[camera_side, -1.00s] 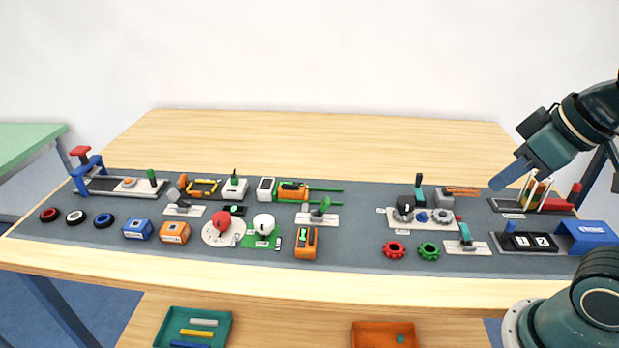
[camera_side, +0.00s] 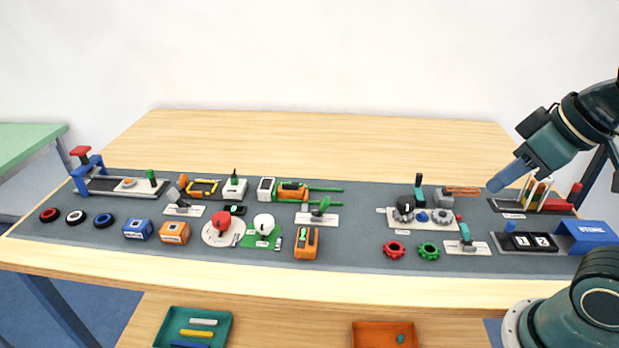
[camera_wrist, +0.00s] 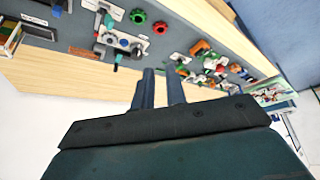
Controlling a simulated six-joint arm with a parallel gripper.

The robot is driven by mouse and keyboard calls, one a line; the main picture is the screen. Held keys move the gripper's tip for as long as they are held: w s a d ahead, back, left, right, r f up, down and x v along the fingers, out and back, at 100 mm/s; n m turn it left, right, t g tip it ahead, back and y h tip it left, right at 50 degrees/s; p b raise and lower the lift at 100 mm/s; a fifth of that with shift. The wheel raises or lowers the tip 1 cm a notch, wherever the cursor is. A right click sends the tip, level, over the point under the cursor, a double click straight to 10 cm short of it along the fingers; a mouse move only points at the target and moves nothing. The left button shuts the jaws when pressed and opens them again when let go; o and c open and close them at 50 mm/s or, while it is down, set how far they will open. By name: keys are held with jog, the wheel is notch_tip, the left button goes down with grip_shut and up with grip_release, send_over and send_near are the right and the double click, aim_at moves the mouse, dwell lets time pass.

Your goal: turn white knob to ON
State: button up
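The white knob (camera_side: 264,223) sits on a green base plate (camera_side: 262,242) near the middle front of the grey mat in the side view. Its pointer and small labels are too small to read. My gripper (camera_side: 495,186) is in the air at the far right, well away from the knob. In the wrist view, the two dark fingers of my gripper (camera_wrist: 161,74) stand apart with a gap between them and nothing held. I cannot pick out the white knob clearly in the wrist view.
A red knob (camera_side: 221,219) on a white disc stands just left of the white knob. An orange switch block (camera_side: 306,242) stands to the right. A panel with gears (camera_side: 422,217) and a blue box (camera_side: 589,230) lie further right. The wooden table behind the mat is clear.

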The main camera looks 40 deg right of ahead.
jog(key=o, duration=0.7)
jog(key=shift+w+r, duration=0.25)
jog(key=shift+w, duration=0.05)
jog(key=shift+o, duration=1.2)
jog(key=w+a+r+n+g, duration=0.1)
jog(key=w+r+n, duration=0.3)
jog(key=w, duration=0.5)
jog(key=shift+w+a+r+n, duration=0.3)
jog(key=shift+w+a, duration=0.1)
jog(key=shift+a, duration=0.3)
jog(key=n+g, duration=0.5)
jog(key=n, duration=0.8)
send_over(264, 220)
notch_tip(264, 220, down, 14)
jog(key=shift+w, duration=0.1)
jog(key=shift+f, duration=6.8)
